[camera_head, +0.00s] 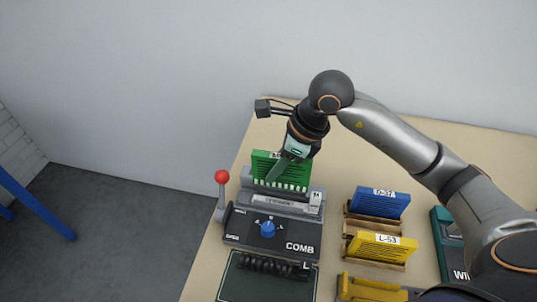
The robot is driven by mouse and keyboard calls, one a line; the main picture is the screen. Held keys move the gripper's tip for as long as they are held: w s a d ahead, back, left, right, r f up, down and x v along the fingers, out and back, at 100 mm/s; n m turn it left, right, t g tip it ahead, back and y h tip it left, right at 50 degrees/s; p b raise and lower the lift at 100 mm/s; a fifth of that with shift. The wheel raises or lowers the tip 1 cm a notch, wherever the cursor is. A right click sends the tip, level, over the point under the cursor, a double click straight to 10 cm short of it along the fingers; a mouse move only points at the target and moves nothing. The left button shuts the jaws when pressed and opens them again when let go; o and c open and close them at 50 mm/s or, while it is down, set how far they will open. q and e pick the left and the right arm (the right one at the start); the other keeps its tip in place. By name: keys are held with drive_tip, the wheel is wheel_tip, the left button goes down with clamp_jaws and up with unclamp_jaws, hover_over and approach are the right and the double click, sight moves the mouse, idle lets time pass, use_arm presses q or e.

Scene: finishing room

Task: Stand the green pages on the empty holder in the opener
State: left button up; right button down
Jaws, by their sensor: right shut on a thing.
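The green pages (265,165) are upright at the back of the grey opener marked COMB (262,240), with a row of pale slots along their lower edge. My right gripper (283,168) comes down from above and is shut on the green pages at their right part. The gripper and wrist hide part of the pages' top and label. The lower edge is at the opener's holder; I cannot tell whether it rests there or hangs just above. My left gripper is not in view.
A red-knobbed lever (222,177) stands at the opener's left side. A black comb (265,265) lies in front. Blue pages (380,203) and yellow pages (381,247) stand in wooden racks to the right. A teal machine (447,245) is partly behind my right arm.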

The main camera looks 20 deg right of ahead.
sight(277, 185)
drive_tip(key=shift+s+f+b, duration=0.1)
drive_tip(key=shift+f+b, duration=0.45)
drive_tip(key=shift+f, duration=0.2)
drive_tip(key=shift+f+b, duration=1.4)
drive_tip(key=shift+f, duration=0.7)
drive_tip(key=shift+b, duration=0.35)
drive_tip(key=shift+f+b, duration=0.55)
drive_tip(key=c, duration=1)
unclamp_jaws()
drive_tip(key=shift+c, duration=0.2)
